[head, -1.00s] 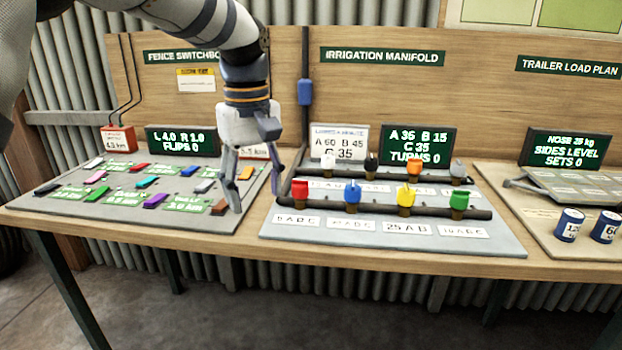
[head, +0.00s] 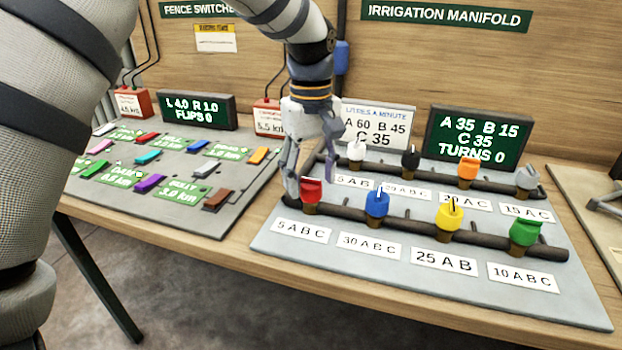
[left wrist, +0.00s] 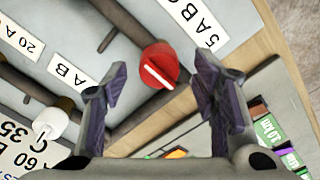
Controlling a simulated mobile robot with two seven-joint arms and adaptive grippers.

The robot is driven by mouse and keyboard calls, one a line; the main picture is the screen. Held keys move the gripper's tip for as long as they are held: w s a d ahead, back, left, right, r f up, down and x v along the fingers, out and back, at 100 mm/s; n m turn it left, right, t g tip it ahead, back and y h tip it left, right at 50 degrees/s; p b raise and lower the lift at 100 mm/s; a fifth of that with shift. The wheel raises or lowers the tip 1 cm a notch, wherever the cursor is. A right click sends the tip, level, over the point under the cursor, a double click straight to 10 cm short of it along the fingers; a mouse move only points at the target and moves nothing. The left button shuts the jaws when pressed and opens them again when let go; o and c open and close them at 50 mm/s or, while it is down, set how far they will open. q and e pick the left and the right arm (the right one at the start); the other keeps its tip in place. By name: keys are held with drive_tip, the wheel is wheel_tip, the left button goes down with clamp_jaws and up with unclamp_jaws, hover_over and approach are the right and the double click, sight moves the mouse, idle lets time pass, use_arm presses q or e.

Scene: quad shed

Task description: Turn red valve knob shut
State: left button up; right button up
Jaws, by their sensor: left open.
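The red valve knob (head: 311,190) stands at the left end of the front pipe on the grey irrigation board (head: 400,270), above the "5 ABC" label. In the left wrist view the red knob (left wrist: 160,66), with a white line across its top, lies just beyond and between my fingertips. My left gripper (head: 312,172) points down, open and empty, close to the knob; it also shows in the left wrist view (left wrist: 160,85). I cannot tell whether a finger touches the knob. My right gripper is not in view.
Blue (head: 377,203), yellow (head: 449,215) and green (head: 525,232) knobs follow on the front pipe. White (head: 356,151), black (head: 410,158), orange (head: 468,168) and grey (head: 528,178) knobs stand behind. The display (head: 473,137) reads TURNS 0. The switch board (head: 190,212) lies left.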

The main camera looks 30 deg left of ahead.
use_arm(q)
drive_tip(key=shift+f, duration=0.7)
drive_tip(key=c, duration=1.2)
drive_tip(key=m, duration=1.3)
drive_tip(key=shift+m, duration=2.4)
